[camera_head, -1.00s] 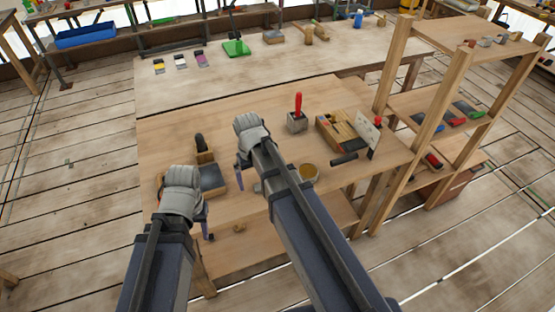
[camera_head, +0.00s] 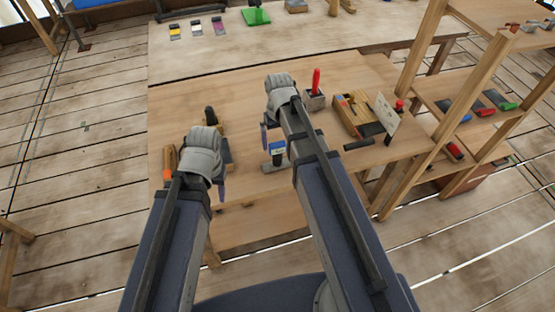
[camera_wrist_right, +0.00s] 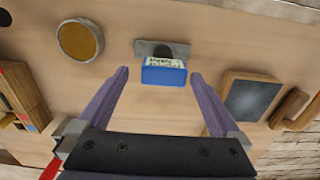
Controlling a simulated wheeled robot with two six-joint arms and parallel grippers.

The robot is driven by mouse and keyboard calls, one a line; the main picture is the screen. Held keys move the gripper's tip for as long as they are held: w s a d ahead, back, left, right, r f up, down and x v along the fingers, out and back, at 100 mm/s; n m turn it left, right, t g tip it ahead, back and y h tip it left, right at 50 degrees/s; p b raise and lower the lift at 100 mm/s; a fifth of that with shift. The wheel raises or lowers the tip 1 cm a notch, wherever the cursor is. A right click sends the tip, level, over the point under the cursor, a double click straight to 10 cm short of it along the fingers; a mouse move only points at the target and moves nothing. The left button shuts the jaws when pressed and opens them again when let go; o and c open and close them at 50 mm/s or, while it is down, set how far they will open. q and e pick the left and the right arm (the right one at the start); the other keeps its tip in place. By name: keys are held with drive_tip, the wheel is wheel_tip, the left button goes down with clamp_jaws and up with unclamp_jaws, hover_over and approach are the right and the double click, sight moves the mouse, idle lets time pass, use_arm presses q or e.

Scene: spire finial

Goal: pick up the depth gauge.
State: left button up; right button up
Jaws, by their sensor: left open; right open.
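The depth gauge appears to be the small blue-topped item with a pale display on a flat grey base (camera_head: 277,150). It stands on the wooden workbench just beside my right gripper (camera_head: 268,138). In the right wrist view the gauge's blue body (camera_wrist_right: 163,71) shows between and slightly beyond the tips of my open right gripper (camera_wrist_right: 160,75), with visible gaps on both sides. My left gripper (camera_head: 221,188) is at the bench's front left; one finger shows, the other is hidden.
A dark slab in a wooden tray (camera_wrist_right: 252,98) lies beside the gauge, and a round tin (camera_wrist_right: 80,41) on its other side. A red-handled tool in a block (camera_head: 316,82) and a wooden box (camera_head: 360,115) stand to the right. Shelf posts (camera_head: 415,150) rise at the right edge.

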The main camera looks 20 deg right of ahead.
sight(277, 151)
drive_tip(key=shift+a+f+b, duration=0.15)
drive_tip(key=shift+f+b, duration=1.15)
drive_tip(key=shift+f, duration=0.15)
drive_tip(key=shift+a+f+b, duration=0.1)
drive_tip(key=shift+f+b, duration=1.2)
drive_tip(key=shift+f, duration=0.15)
drive_tip(key=shift+r, duration=0.1)
drive_tip(key=c, duration=1.5)
drive_tip(key=shift+r, duration=0.1)
wheel_tip(277, 151, up, 10)
drive_tip(key=p, duration=1)
